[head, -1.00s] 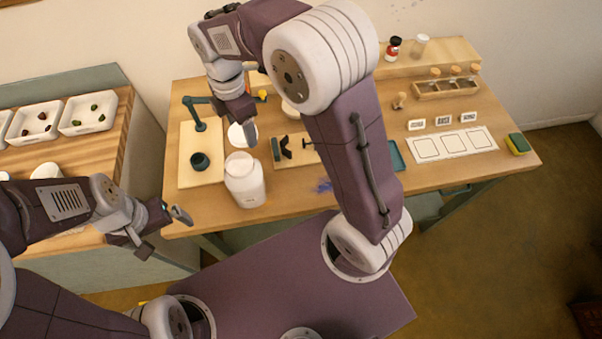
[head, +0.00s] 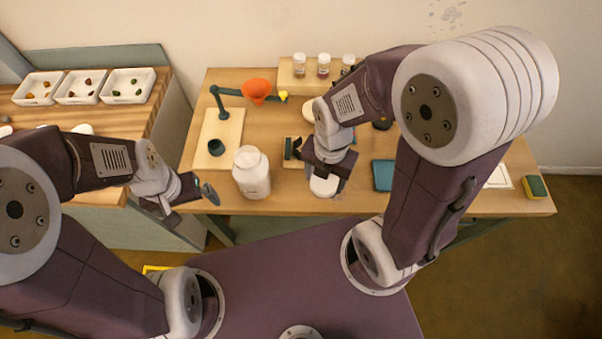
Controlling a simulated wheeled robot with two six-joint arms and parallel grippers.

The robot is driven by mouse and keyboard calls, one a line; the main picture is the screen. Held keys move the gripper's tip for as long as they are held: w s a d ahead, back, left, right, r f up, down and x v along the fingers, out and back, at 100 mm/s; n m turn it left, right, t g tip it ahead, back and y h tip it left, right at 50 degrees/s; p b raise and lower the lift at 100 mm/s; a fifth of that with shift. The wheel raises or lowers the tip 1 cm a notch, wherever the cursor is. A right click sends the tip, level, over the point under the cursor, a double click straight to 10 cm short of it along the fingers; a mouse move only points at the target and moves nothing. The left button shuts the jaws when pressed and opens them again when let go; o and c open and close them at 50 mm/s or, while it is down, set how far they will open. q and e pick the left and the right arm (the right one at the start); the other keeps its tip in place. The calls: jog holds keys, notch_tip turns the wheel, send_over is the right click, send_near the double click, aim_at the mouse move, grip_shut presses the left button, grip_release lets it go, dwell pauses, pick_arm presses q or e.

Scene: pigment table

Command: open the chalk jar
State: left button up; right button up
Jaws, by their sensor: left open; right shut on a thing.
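The chalk jar (head: 252,180), a large white jar, stands upright on the table without its lid, its round mouth showing. My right gripper (head: 325,178) is to the right of the jar, pointing down and shut on the white lid (head: 323,187). The lid is low near the table's front edge; I cannot tell whether it touches the table. My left gripper (head: 192,197) is open and empty, to the left of the jar and apart from it.
A teal stand (head: 221,105) with an orange funnel (head: 257,90) and a dark cup (head: 216,147) are behind left of the jar. A blue tray (head: 383,175) lies right of the lid. A sponge (head: 537,187) is at the far right. Small jars (head: 323,66) stand at the back.

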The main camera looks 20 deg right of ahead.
send_over(299, 177)
jog(key=f, duration=0.6)
jog(key=shift+w+a+f, duration=0.1)
jog(key=shift+w+f, duration=0.15)
jog(key=shift+f, duration=0.05)
notch_tip(299, 177, down, 4)
jog(key=shift+s+r, duration=0.15)
jog(key=shift+r, duration=0.05)
jog(key=shift+f, duration=0.2)
jog(key=shift+f, duration=0.3)
jog(key=o, duration=1.5)
jog(key=shift+s+d, duration=0.1)
jog(key=shift+d, duration=0.1)
jog(key=shift+o, duration=0.2)
jog(key=shift+r, duration=0.1)
